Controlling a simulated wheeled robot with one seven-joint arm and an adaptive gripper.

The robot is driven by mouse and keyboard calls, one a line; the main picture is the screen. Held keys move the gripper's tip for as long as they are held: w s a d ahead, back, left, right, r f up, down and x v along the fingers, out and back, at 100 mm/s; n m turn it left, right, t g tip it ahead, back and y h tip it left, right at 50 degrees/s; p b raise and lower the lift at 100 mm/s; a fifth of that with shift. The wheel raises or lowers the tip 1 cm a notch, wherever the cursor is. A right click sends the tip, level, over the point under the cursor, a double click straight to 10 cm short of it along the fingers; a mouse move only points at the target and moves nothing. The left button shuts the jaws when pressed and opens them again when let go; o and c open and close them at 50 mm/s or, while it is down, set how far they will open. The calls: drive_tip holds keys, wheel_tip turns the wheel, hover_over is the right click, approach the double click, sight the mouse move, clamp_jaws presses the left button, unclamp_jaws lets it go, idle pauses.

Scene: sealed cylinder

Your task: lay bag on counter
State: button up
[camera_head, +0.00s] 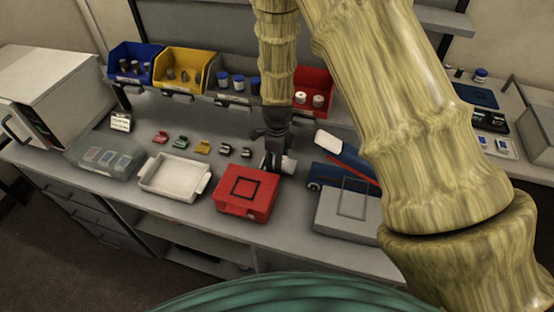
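The grey counter (125,165) runs across the view. I cannot pick out a clear bag; a red box-shaped item (246,193) with a black square outline on top sits near the counter's front edge, and it looks more like a case. My gripper (271,164) points down just behind the red item. A small white cylindrical thing (288,165) is right beside the fingers. I cannot tell whether the fingers touch it or hold it, or how far apart they are. My arm hides part of the counter on the right.
A white tray (173,178) and a clear-lidded box (103,155) stand left of the red item. A grey box (347,212) and a blue item (322,173) stand right. Blue (135,64), yellow (183,67) and red (315,92) bins line the back. Small coloured clips lie mid-counter.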

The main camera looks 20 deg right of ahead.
drive_tip(key=o, duration=1)
drive_tip(key=shift+r, duration=0.2)
wheel_tip(320, 180, up, 12)
drive_tip(key=b, duration=0.3)
drive_tip(key=shift+b, duration=0.4)
